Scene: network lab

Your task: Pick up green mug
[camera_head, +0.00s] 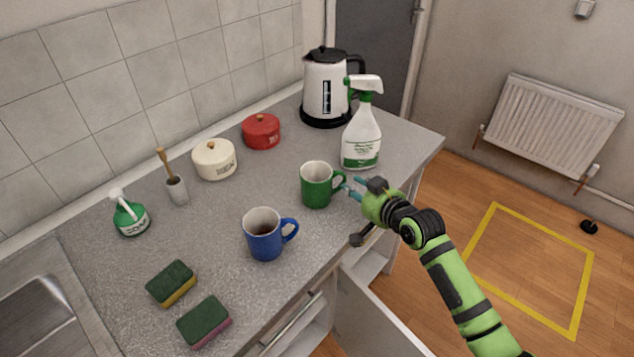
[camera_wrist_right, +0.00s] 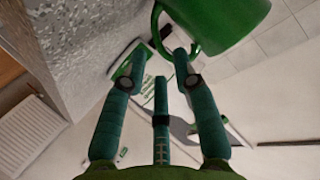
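The green mug (camera_head: 316,185) stands upright on the grey counter, with its handle pointing right toward my right gripper (camera_head: 354,188). In the right wrist view the mug (camera_wrist_right: 222,22) fills the top, and its handle hangs down just ahead of my right gripper (camera_wrist_right: 158,58). The fingers are apart with a gap between their tips. The handle appears near the fingertips; I cannot tell whether they touch it. My left gripper is in neither view.
A blue mug (camera_head: 263,234) stands in front-left of the green mug. A spray bottle (camera_head: 361,138) stands behind it to the right, near a kettle (camera_head: 326,88). A red pot (camera_head: 261,131) and white pot (camera_head: 214,160) are behind. Two sponges (camera_head: 171,283) lie at the front left.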

